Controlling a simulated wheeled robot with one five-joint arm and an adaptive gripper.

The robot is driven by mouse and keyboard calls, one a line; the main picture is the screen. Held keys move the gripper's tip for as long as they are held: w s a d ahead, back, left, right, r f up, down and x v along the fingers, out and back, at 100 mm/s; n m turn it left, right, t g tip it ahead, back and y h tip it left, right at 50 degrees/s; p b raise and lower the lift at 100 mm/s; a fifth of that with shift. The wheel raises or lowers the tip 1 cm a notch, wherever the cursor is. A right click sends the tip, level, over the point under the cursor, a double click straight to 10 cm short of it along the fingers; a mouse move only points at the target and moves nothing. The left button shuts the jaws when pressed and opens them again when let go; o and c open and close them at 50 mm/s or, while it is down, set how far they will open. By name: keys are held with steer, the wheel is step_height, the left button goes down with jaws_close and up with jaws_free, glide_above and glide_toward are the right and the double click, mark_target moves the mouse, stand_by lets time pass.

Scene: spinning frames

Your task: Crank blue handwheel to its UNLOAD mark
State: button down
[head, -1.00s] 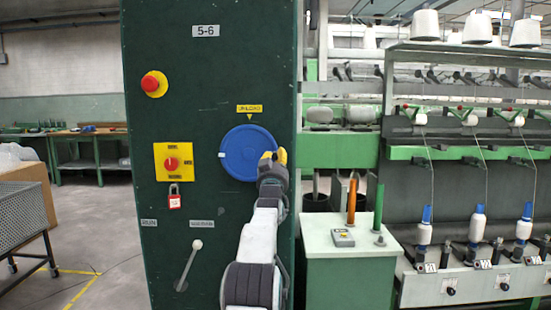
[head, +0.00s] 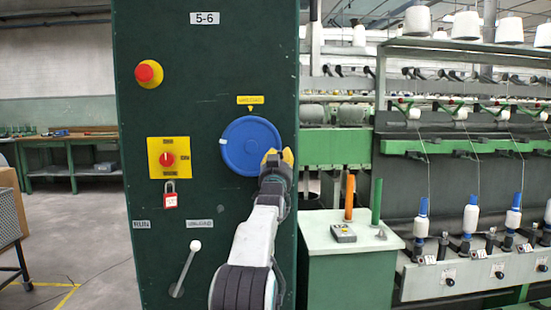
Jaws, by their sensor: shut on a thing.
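The blue handwheel (head: 247,146) is a round disc on the dark green cabinet front. A small white mark (head: 222,141) shows on its left rim. The yellow UNLOAD label (head: 250,100) with a small pointer is just above the wheel's top. The white mark is about a quarter turn from that pointer. My gripper (head: 277,157), with yellow fingertips, is at the wheel's lower right edge, shut on its handle. The fingers hide the handle. My arm reaches up from below and covers part of the cabinet's right side.
On the cabinet are a red stop button (head: 149,74), a yellow-plated switch (head: 169,158), a red padlock (head: 170,194) and a white-knobbed lever (head: 187,268). A pale green box (head: 348,245) with orange and green rods stands close to the right of my arm.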

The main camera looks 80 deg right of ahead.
steer(key=shift+w+f, duration=0.1)
steer(key=shift+f, duration=0.1)
steer(key=c, duration=1.3)
jaws_free()
steer(key=shift+w, duration=0.1)
steer(key=shift+o, duration=1.3)
steer(key=shift+r, duration=0.1)
steer(key=shift+a, duration=0.1)
steer(key=v, duration=1.1)
steer(key=shift+a, duration=0.3)
